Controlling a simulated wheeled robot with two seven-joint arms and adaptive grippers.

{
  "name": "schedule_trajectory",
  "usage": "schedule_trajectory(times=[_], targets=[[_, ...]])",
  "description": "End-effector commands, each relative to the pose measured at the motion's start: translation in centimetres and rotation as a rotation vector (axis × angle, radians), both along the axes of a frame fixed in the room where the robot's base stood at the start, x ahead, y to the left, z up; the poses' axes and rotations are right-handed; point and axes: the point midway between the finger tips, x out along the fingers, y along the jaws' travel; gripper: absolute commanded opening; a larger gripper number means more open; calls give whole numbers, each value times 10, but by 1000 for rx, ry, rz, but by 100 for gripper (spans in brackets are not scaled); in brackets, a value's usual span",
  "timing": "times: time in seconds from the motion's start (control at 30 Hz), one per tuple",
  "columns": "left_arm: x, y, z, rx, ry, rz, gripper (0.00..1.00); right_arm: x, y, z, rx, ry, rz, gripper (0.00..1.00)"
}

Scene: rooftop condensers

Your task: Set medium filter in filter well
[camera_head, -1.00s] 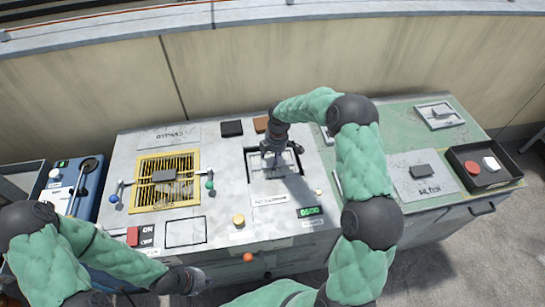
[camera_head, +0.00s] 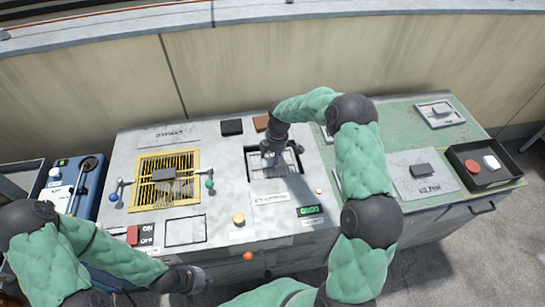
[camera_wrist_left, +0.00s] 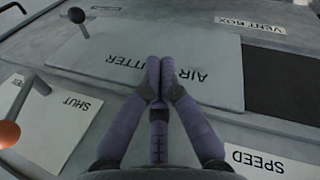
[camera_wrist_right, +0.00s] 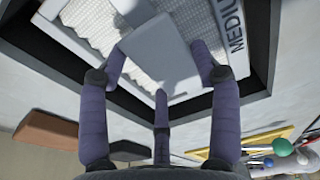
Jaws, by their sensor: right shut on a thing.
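The medium filter (camera_wrist_right: 238,30) is a pale framed mesh panel with a "MEDIU..." label, partly cut off in the right wrist view. It lies within the dark-edged filter well (camera_wrist_right: 128,108); I cannot tell whether it is fully seated. My right gripper (camera_wrist_right: 160,62) is shut on its grey block handle (camera_wrist_right: 158,48). In the head view the right gripper (camera_head: 272,150) is over the well (camera_head: 250,178) and hides part of the filter (camera_head: 291,160). My left gripper (camera_head: 196,281) is shut and empty near the front edge; its fingertips touch each other in the left wrist view (camera_wrist_left: 160,75).
A yellow-framed grille (camera_head: 140,168) with a block handle is to the left. Black (camera_head: 231,127) and brown (camera_head: 261,123) blocks lie behind the well. A lidded green bench (camera_head: 390,130) with a black tray (camera_head: 500,178) is right. Knobs and a display (camera_head: 309,210) line the front.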

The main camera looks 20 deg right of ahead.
Motion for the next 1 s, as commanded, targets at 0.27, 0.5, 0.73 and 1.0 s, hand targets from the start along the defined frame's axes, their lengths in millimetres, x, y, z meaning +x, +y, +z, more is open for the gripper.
schedule_trajectory(times=[0.27,0.5,0.73,1.0], targets=[[0,0,0,0,0,0,0,0,0,0,0,-1,0,23],[0,0,-1,0,0,0,0,0,0,-2,0,-1,0,23],[0,0,-1,0,0,0,0,0,0,-2,0,-1,0,91],[0,0,-1,0,0,0,0,0,0,-2,0,0,0,91]])
